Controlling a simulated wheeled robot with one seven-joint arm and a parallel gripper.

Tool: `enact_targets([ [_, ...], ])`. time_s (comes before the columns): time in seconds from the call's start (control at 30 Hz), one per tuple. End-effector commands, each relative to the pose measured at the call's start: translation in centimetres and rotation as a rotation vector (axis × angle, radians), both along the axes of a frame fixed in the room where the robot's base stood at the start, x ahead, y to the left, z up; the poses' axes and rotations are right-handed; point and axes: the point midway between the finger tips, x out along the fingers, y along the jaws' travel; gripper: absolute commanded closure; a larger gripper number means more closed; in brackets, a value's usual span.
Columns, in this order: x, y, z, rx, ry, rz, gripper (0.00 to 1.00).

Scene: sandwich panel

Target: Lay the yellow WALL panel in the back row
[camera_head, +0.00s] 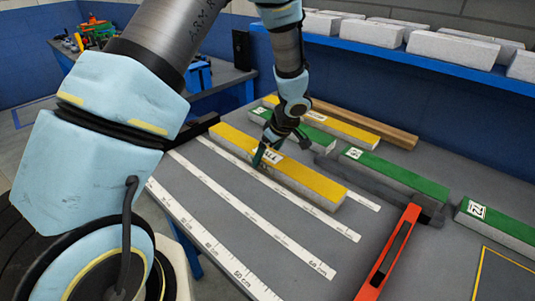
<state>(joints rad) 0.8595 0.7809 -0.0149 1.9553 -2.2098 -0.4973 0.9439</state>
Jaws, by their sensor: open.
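A long yellow-topped panel (308,181) lies on the grey table, nearest the white measuring strips. Its white label is partly covered by my gripper, and I cannot read it for certain. My gripper (264,158) is open and low over the middle of this panel, at the label. I cannot tell whether the fingers touch the panel. A second yellow-topped panel (345,127) with a small label lies farther back, in front of a brown wooden bar (375,124).
Green-topped panels lie between the yellow ones (318,134), to the right (405,177) and at the right edge (503,224). A red bar-like tool (388,254) lies front right. White measuring strips (240,207) cross the front. A blue shelf (440,64) holds pale blocks.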

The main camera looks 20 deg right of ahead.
Motion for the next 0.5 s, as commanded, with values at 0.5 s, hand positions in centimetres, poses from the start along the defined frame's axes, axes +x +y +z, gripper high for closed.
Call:
enact_targets([
  [0.5, -2.1, -1.2, 6.0, -0.003, -0.002, 0.002, 0.00],
])
